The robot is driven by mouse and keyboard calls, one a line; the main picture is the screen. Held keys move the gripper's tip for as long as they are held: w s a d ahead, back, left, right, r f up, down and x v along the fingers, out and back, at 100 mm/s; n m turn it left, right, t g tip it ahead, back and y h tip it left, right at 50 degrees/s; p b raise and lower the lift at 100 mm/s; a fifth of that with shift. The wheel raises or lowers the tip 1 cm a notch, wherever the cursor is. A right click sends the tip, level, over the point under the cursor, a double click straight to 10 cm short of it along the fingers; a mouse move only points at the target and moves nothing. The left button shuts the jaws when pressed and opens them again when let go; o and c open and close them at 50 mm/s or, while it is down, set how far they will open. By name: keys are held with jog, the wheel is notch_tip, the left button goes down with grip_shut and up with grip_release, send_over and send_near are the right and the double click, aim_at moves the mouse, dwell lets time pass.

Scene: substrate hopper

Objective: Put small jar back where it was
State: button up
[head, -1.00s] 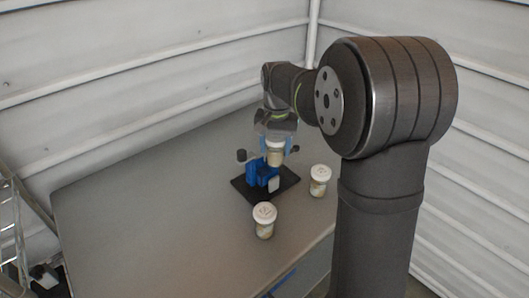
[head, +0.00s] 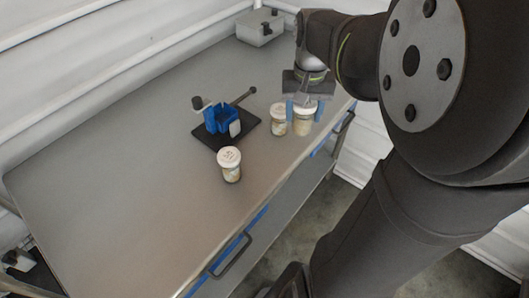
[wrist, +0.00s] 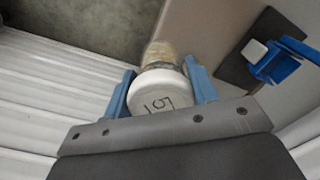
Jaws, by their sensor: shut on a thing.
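My gripper (head: 304,108) is at the right part of the table near its right edge, its blue fingers shut on a white-lidded jar (head: 303,124) with tan contents. In the wrist view the held jar's lid (wrist: 161,92) sits between the fingers (wrist: 160,92), with dark lettering on it. The held jar looks upright in the head view; I cannot tell whether its base touches the table. A second similar jar (head: 278,121) stands close to its left. A third jar (head: 230,166) stands nearer the front. The blue holder (head: 218,119) is empty on its black base plate (head: 205,138).
The grey table (head: 120,165) is clear on its left side. A grey box (head: 260,27) with a dark knob stands at the far edge. The blue holder has side arms with dark knobs. The table's front edge carries a drawer handle (head: 232,258).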

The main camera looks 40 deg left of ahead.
aim_at(309, 124)
jog(key=d, duration=0.2)
jog(key=s+f, duration=0.1)
jog(key=shift+d, duration=0.4)
jog(key=shift+s+a+f, duration=0.1)
jog(key=shift+s+f, duration=0.1)
jog(key=shift+s+a+f, duration=0.65)
jog(key=shift+a+f, duration=1.05)
jog(key=shift+f, duration=0.05)
jog(key=shift+s+a+f, duration=0.6)
jog(key=shift+a+f, duration=1.1)
jog(key=shift+f, duration=0.1)
jog(key=shift+s+a+f, duration=0.65)
jog(key=shift+a+f, duration=1.05)
jog(key=shift+f, duration=0.05)
jog(key=shift+f, duration=0.1)
jog(key=o, duration=1.2)
notch_tip(309, 124, up, 12)
